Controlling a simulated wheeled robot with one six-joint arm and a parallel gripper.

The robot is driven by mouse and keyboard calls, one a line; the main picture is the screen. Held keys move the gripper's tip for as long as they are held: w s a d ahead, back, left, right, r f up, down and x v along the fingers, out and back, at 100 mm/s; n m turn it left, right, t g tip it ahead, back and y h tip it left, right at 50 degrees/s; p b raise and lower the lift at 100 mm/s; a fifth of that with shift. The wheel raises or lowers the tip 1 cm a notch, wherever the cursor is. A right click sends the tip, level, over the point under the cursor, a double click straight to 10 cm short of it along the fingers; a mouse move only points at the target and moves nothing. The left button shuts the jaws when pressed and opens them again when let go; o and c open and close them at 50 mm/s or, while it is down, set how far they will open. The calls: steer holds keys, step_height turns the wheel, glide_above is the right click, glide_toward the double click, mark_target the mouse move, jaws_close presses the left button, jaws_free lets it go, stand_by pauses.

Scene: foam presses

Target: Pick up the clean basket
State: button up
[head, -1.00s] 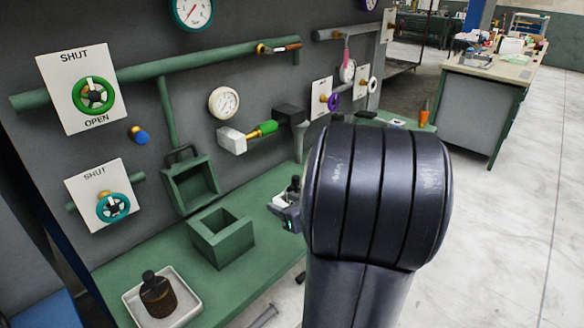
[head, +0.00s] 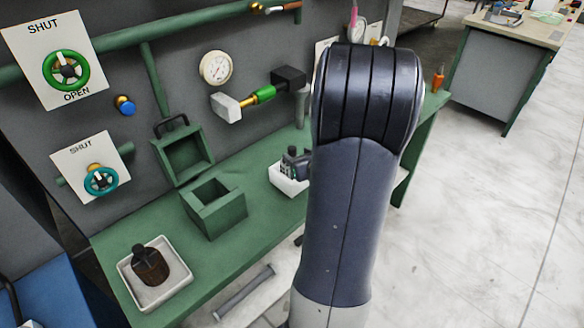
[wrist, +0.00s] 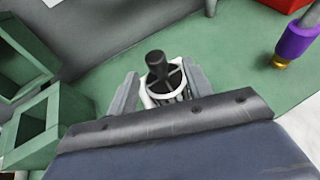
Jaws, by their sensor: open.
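The clean basket (wrist: 166,80) shows in the wrist view as a pale, round, slotted cup with a black upright knob on top. My gripper (wrist: 160,72) is open, with one finger on each side of the basket. I cannot tell whether either finger touches it. In the head view the basket is mostly hidden by my gripper, above a white tray (head: 287,184) at the bench's right part. A second, brown and dirty-looking basket (head: 149,266) with a black knob stands in another white tray (head: 182,278) at the front left.
A green open box (head: 222,215) stands on the green bench (head: 190,305) between the trays, with a green frame (head: 183,155) behind it. The wall behind carries valves, a gauge (head: 216,68) and pipes. A purple-handled part (wrist: 296,42) is at the wrist view's upper right.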

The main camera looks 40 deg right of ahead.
mark_target(294, 153)
steer(key=shift+p+x, duration=0.45)
steer(key=shift+x, duration=1.85)
steer(key=shift+a, duration=0.1)
jaws_close()
